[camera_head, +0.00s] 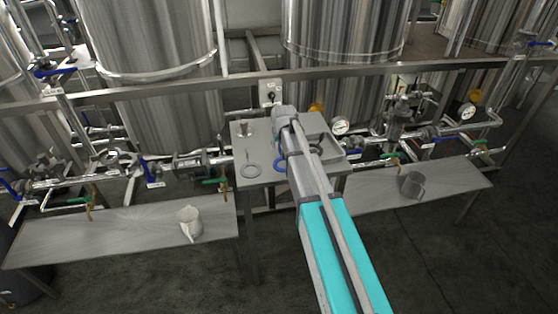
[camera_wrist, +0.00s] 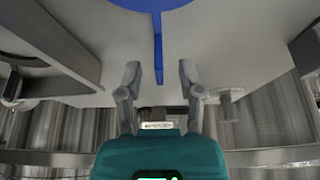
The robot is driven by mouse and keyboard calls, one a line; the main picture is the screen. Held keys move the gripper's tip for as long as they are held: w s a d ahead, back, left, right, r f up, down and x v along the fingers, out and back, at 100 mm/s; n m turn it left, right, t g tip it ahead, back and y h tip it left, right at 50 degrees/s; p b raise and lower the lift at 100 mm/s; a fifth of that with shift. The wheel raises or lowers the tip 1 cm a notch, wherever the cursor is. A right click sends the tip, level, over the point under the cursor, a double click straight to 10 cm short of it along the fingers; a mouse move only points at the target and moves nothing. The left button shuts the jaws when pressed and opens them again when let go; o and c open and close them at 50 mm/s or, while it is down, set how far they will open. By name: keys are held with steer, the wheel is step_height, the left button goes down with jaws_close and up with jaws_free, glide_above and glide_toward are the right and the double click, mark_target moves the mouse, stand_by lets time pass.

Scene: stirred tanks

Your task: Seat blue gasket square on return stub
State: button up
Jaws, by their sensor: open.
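The blue gasket (camera_head: 280,161) lies on the small grey table, partly covered by my arm in the head view. In the wrist view the blue gasket (camera_wrist: 157,30) fills the top edge, with its narrow tab pointing down toward me. My gripper (camera_wrist: 158,72) is open, with one finger on each side of the tab's end and a gap on both sides. My arm hides the fingers in the head view. A short upright metal fitting (camera_head: 243,130) stands at the table's back left and also shows in the wrist view (camera_wrist: 228,100); I cannot tell whether it is the return stub.
A pale grey ring (camera_head: 251,171) lies on the table's left. A shallow tray (camera_head: 330,150) with a dark ring sits right of my arm. Pipes and valves run behind the table, before tall steel tanks. Side benches hold a pale jug (camera_head: 189,222) and a grey mug (camera_head: 412,184).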

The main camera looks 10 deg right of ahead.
jaws_close()
stand_by(0.3)
steer(key=shift+r, duration=0.15)
step_height(320, 180, up, 2)
steer(key=p, duration=0.2)
steer(key=shift+r+p, duration=0.25)
steer(key=shift+p, duration=0.1)
steer(key=s+d+r+p, duration=0.2)
steer(key=s+r+p, duration=0.8)
steer(key=s, duration=0.4)
steer(key=shift+d+r, duration=0.15)
steer(key=shift+d, duration=0.15)
steer(key=shift+w, duration=0.1)
